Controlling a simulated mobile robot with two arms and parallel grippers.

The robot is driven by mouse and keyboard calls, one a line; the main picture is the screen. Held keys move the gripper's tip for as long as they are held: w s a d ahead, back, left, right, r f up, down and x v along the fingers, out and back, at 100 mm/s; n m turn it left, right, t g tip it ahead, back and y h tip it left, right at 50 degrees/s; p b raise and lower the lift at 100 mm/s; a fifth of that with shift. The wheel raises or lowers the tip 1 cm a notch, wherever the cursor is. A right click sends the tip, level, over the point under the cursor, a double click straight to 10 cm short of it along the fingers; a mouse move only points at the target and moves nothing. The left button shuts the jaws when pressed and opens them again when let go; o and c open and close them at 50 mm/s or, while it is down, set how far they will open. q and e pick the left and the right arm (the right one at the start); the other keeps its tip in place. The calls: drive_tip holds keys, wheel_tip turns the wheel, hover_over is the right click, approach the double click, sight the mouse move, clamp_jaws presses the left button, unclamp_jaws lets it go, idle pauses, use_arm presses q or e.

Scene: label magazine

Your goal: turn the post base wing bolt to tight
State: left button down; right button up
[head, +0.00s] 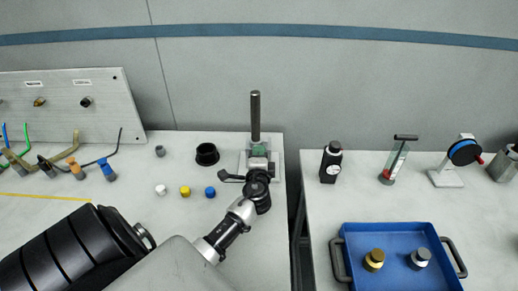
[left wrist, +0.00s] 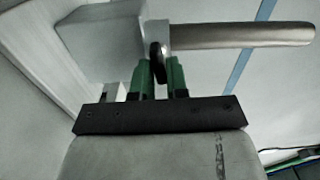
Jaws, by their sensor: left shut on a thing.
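The post (head: 255,118) is a dark upright rod on a pale base plate (head: 278,170) at the back right corner of the left table. In the left wrist view the post (left wrist: 245,35) shows as a metal rod coming out of a grey block (left wrist: 100,38). My left gripper (head: 259,158) is at the foot of the post, and its wrist hides part of the base. Its green fingers (left wrist: 158,78) are shut on a small dark piece, the wing bolt (left wrist: 157,55), beside the block. How tight the bolt is cannot be seen. My right gripper is not in view.
A black ring (head: 207,154) and white, yellow and blue caps (head: 185,191) stand left of the post. A gap separates the tables. The right table holds a black bottle (head: 330,162) and a blue tray (head: 390,232) with two knobs. A panel (head: 70,105) stands back left.

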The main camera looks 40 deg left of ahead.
use_arm(q)
drive_tip(key=shift+f+m+p, duration=0.2)
drive_tip(key=shift+m+p, duration=0.2)
drive_tip(key=shift+m, duration=1.7)
drive_tip(key=shift+s+a+f+m+p, duration=0.1)
drive_tip(key=shift+m+p, duration=0.3)
drive_tip(key=shift+m, duration=0.75)
drive_tip(key=shift+s+f+m+p, duration=0.1)
drive_tip(key=shift+m+p, duration=0.25)
drive_tip(key=shift+m, duration=0.8)
drive_tip(key=shift+a+f+m+p, duration=0.15)
drive_tip(key=shift+m+p, duration=0.85)
drive_tip(key=shift+m, duration=1.2)
drive_tip(key=shift+s+a+f+m+p, duration=0.1)
drive_tip(key=shift+m+p, duration=0.6)
drive_tip(key=shift+m, duration=0.55)
drive_tip(key=shift+s+a+m+p, duration=0.1)
drive_tip(key=shift+m+p, duration=0.55)
drive_tip(key=shift+m, duration=0.6)
